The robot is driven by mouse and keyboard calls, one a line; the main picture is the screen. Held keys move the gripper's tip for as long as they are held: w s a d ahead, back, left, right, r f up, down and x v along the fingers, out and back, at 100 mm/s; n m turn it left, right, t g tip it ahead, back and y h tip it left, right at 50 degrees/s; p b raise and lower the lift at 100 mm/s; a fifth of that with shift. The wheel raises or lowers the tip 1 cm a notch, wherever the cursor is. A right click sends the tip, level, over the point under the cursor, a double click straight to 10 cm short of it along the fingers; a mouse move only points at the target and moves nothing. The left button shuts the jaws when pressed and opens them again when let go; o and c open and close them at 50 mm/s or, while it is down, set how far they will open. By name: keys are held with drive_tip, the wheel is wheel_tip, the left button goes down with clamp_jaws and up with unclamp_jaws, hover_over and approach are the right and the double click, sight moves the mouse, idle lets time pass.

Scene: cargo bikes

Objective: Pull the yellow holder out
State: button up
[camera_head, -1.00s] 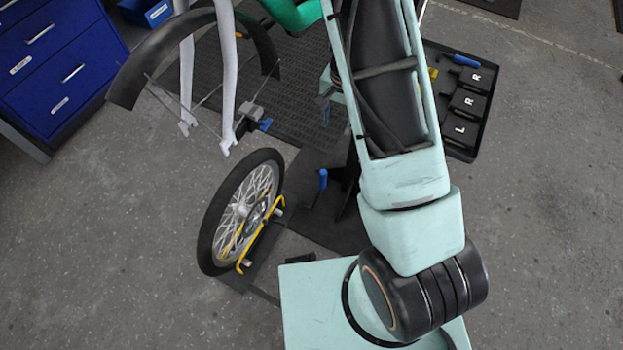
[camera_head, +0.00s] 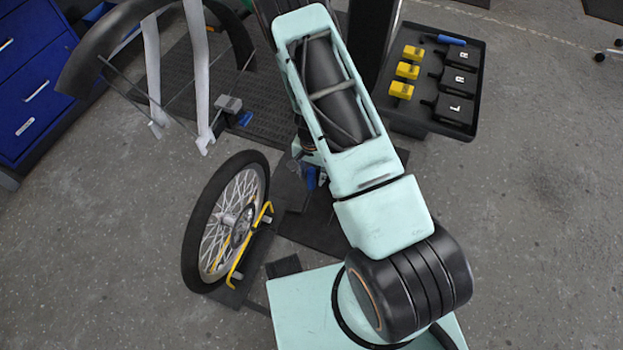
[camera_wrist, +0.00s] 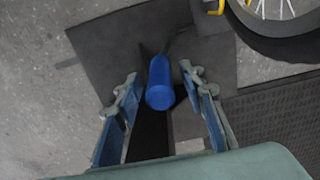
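The yellow holder (camera_head: 237,262) is a bent yellow bar beside the spoked wheel (camera_head: 190,240), which stands upright in a dark floor stand. A yellow bit also shows at the top edge of the wrist view (camera_wrist: 216,6). A blue handle (camera_wrist: 160,82) points up toward the wrist camera from a dark plate. My gripper (camera_wrist: 160,80) is open, with one finger on each side of the blue handle; I cannot tell whether they touch it. In the head view my gripper (camera_head: 309,168) is partly hidden by my arm, right of the wheel and holder.
A black tray (camera_head: 425,122) with yellow blocks (camera_head: 407,70), labelled black blocks (camera_head: 457,82) and a blue-handled tool (camera_head: 445,40) is at upper right. A bike fork (camera_head: 200,80) and fender hang above the wheel. Blue drawers (camera_head: 35,90) stand at left.

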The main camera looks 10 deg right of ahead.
drive_tip(key=shift+f, duration=0.7)
clamp_jaws()
